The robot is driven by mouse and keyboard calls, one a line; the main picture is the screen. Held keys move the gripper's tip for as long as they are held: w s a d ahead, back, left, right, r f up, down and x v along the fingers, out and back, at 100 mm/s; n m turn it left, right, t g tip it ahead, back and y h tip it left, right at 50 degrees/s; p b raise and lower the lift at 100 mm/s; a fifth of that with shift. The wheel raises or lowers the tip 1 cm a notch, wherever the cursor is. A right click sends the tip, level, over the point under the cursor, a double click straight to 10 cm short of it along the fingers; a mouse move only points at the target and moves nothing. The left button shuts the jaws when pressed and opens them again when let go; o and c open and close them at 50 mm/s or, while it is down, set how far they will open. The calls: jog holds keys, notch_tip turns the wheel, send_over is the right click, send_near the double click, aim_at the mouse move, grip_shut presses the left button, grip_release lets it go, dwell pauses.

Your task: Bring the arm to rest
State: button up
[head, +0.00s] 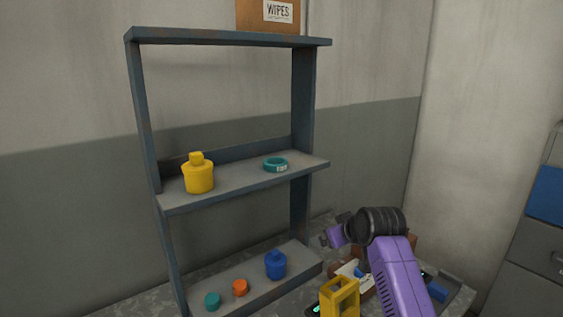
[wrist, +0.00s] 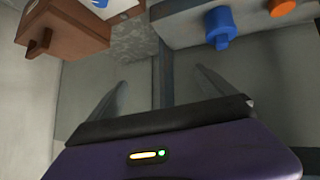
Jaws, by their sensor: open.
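My gripper (head: 332,229) is held above the right part of the counter, to the right of the shelf rack, at the end of my purple arm. In the wrist view my gripper (wrist: 163,90) shows two grey fingers spread apart with nothing between them. It touches nothing that I can see. My arm hides part of the counter behind it.
A blue-grey shelf rack (head: 302,105) holds a yellow lidded jar (head: 199,178) and a teal ring (head: 275,163) on its middle shelf. A blue jar (head: 275,265), an orange piece (head: 240,288) and a teal piece (head: 212,300) stand below. A yellow frame (head: 328,304) stands near my arm.

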jog(key=s+d+f+m+t+h, duration=0.1)
jog(key=s+f+m+t, duration=0.2)
jog(key=s, duration=0.8)
jog(key=s+d+f+m+t, duration=0.1)
jog(key=s+f+t, duration=0.35)
jog(key=s, duration=0.55)
jog(key=s+d+g, duration=0.1)
jog(key=s, duration=2)
jog(key=s+d+r+g+h, duration=0.1)
jog(key=s+d, duration=0.1)
jog(key=s, duration=1.9)
jog(key=shift+s+m+g, duration=0.35)
jog(key=shift+s+m, duration=0.05)
